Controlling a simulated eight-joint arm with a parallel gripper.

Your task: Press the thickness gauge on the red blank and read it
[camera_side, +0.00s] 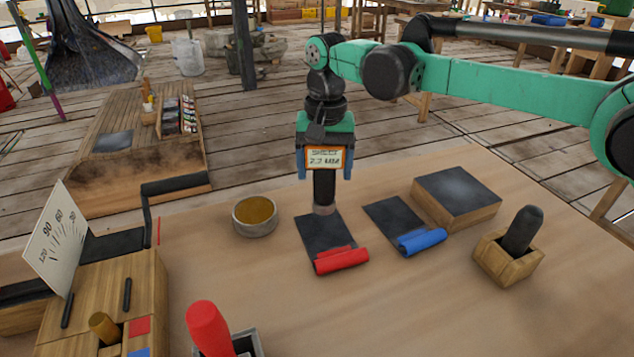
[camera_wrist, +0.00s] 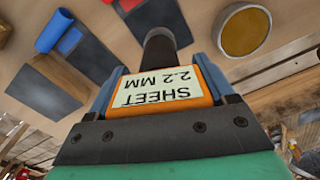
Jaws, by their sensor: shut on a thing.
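My gripper (camera_side: 324,174) points down with its blue fingers shut on the thickness gauge (camera_side: 324,158). The gauge has an orange-framed display and a black barrel. In the wrist view the gauge (camera_wrist: 160,88) reads "SHEET 2.2 MM", upside down. Its lower end is at the red blank (camera_side: 318,236), a dark flat sheet with a red rolled end (camera_side: 341,261), and appears to touch the sheet's far edge. The gauge hides a little of the sheet. In the wrist view the red end (camera_wrist: 130,4) is cut by the top edge.
A blank with a blue rolled end (camera_side: 422,242) lies to the right, by a dark-topped wooden block (camera_side: 474,211). A wooden holder (camera_side: 507,264) holds a black handle. A round dish (camera_side: 254,230) is left. A dial card (camera_side: 55,238), wooden box and red-handled tool (camera_side: 208,328) stand front left.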

